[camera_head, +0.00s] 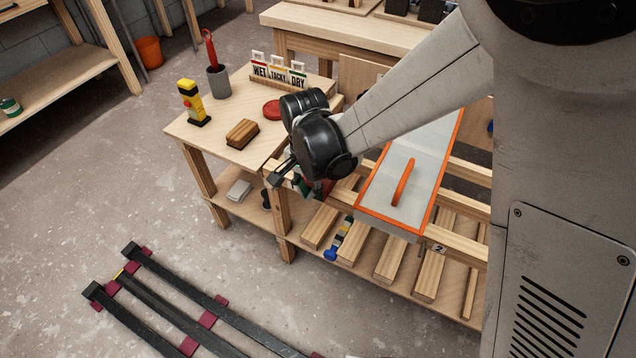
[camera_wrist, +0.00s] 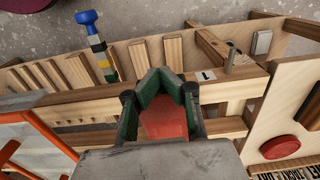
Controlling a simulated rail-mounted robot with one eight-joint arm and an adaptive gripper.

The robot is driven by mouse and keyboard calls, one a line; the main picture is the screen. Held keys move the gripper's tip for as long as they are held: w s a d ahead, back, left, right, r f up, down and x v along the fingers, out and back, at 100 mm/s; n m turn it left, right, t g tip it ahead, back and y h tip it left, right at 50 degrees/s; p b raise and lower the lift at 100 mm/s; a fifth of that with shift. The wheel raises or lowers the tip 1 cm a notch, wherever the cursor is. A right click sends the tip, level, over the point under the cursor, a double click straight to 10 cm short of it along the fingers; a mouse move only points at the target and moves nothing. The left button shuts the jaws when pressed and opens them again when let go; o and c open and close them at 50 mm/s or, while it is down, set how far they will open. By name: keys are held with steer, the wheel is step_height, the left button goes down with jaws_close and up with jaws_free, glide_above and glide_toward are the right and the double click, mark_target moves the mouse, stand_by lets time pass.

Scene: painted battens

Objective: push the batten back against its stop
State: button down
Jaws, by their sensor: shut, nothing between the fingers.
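Several bare wooden battens lie side by side on the low shelf of the rack, one of them (camera_head: 390,258) near the middle; they also show in the wrist view (camera_wrist: 138,56). A rail with a label "1" (camera_wrist: 206,76) runs across in front of them. I cannot tell which batten is out of place or which part is its stop.
An orange-framed panel (camera_head: 432,150) with an orange handle (camera_head: 403,182) covers part of the rack. The table (camera_head: 225,148) holds a brush (camera_head: 242,133), a yellow-black tool (camera_head: 193,103), a grey cup (camera_head: 219,83), a red disc (camera_head: 272,109) and a WET/TACKY/DRY sign (camera_head: 279,74).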

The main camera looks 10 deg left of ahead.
steer(key=s+a+r+p, duration=0.1)
steer(key=s+r+p, duration=0.25)
steer(key=r, duration=0.75)
steer(key=s+d+r+n+t+y+p, duration=0.1)
steer(key=d+r+t+p, duration=0.15)
steer(key=d+r, duration=0.85)
steer(key=s+d+r+n+t+p, duration=0.15)
steer(key=d+r+p, duration=0.25)
steer(key=d+r, duration=0.7)
steer(key=s+d+t+p, duration=0.25)
steer(key=s+d, duration=0.25)
steer(key=d, duration=0.7)
step_height(320, 180, down, 14)
steer(key=b, duration=1.4)
steer(key=shift+w+d+r+n+t+h, duration=0.15)
steer(key=shift+r+n+t+h, duration=0.05)
steer(key=shift+n+t+h, duration=0.2)
